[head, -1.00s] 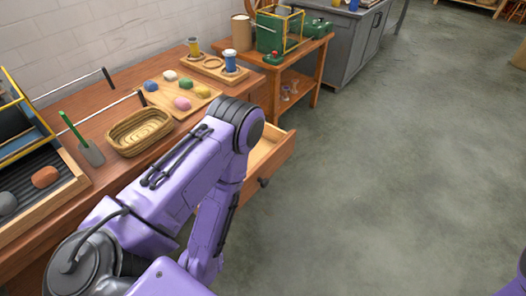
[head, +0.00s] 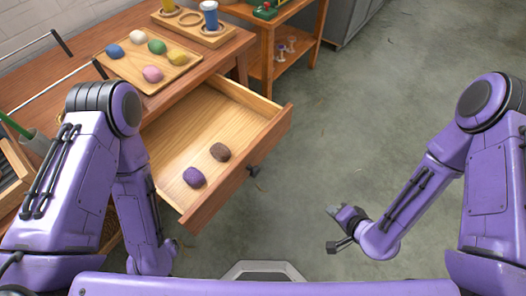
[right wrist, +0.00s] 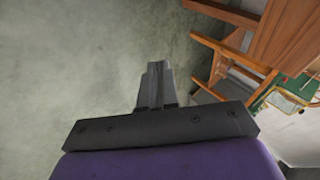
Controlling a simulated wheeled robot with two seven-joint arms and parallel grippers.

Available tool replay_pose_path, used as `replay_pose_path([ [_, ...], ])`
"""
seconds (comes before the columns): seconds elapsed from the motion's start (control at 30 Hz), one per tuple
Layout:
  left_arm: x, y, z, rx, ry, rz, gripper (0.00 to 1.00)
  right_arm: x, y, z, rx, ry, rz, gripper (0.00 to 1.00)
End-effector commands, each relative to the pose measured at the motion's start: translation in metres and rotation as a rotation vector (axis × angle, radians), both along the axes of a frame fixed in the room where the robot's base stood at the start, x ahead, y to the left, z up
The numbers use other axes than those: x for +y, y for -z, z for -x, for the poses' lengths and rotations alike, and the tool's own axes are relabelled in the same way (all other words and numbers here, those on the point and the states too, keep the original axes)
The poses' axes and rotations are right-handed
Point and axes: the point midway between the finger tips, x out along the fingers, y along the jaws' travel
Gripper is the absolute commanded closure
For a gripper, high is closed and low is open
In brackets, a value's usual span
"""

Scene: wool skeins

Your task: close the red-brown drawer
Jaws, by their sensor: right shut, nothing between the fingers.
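The red-brown drawer (head: 262,150) stands pulled well out from under the wooden table in the head view. Its front panel has a small dark knob (head: 254,171). A purple skein (head: 194,177) and a brown skein (head: 220,152) lie inside near the front. My right gripper (head: 333,230) is over the floor, to the right of the drawer front and apart from it. In the right wrist view its fingers (right wrist: 156,85) are together and empty. My left arm covers part of the drawer's left side, and the left gripper is not seen.
On the table (head: 214,56) a wooden tray (head: 130,68) holds several coloured skeins. A holder with a blue spool (head: 210,15) stands behind it. A side table (head: 268,60) stands at the back. The floor (head: 370,130) right of the drawer is clear.

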Motion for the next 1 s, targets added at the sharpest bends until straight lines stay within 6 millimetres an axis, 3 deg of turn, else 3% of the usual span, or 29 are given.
replay_pose_path([
  [0.03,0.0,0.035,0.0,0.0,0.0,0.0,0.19,0.018,0.008,-0.029,-0.095,-0.009,-0.148,1.0],
  [0.1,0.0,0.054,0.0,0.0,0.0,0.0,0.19,0.044,-0.015,-0.057,-0.212,-0.065,-0.359,1.0],
  [0.2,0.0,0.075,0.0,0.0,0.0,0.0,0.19,0.066,-0.05,-0.076,-0.336,-0.163,-0.591,1.0],
  [0.3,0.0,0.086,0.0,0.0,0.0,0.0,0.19,0.075,-0.077,-0.08,-0.408,-0.251,-0.732,1.0],
  [0.4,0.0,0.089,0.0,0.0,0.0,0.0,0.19,0.079,-0.092,-0.079,-0.438,-0.303,-0.798,1.0],
  [0.57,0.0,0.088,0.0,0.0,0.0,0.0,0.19,0.092,-0.097,-0.085,-0.443,-0.323,-0.813,1.0],
  [1.0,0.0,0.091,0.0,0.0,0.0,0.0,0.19,0.167,-0.097,-0.139,-0.44,-0.321,-0.81,1.0],
])
